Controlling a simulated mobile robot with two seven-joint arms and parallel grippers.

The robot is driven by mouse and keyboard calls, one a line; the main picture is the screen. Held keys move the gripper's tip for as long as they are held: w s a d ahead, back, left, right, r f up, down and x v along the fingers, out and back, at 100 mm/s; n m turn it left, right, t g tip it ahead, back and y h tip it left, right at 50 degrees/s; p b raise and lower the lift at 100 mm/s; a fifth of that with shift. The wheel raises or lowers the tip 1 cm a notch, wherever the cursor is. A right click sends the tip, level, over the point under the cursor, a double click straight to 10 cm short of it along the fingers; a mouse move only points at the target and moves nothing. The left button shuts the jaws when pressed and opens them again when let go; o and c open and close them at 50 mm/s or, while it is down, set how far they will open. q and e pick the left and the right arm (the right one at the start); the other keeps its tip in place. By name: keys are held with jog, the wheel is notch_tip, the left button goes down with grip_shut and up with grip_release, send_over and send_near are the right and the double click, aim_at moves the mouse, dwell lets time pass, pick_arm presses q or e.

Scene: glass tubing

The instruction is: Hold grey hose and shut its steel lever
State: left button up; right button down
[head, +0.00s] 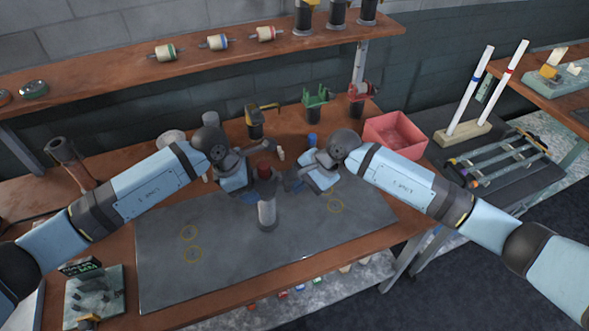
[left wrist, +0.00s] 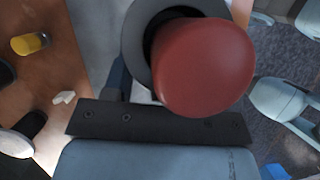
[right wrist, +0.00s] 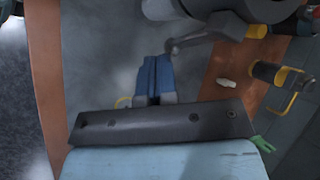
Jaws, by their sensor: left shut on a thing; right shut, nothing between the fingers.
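A grey cylinder (head: 267,213), which looks like the grey hose, stands upright at the middle of the dark mat, with a red rounded piece (head: 263,166) at its top. In the left wrist view the red piece (left wrist: 205,68) fills the middle, with a dark grey ring (left wrist: 134,48) around part of it. My left gripper (head: 251,184) is shut on the hose from the left; its fingertips are mostly hidden. My right gripper (head: 292,181) is shut and empty, just right of the hose; its blue fingers (right wrist: 157,74) touch each other.
The dark mat (head: 180,275) is largely bare in front. A red bin (head: 395,132) is at the back right. A small board (head: 95,295) lies at the front left.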

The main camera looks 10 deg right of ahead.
pick_arm(q)
jog(key=shift+f, duration=0.15)
pick_arm(e)
notch_tip(320, 180, up, 9)
jog(key=a, duration=0.2)
jog(key=shift+r, duration=0.2)
dwell(1.2)
jog(key=shift+r, duration=0.1)
jog(key=r, duration=0.2)
jog(key=a+r, duration=0.1)
jog(key=r, duration=0.1)
jog(key=shift+r, duration=0.35)
dwell(0.4)
pick_arm(q)
jog(key=o, duration=1.2)
jog(key=shift+w, duration=0.1)
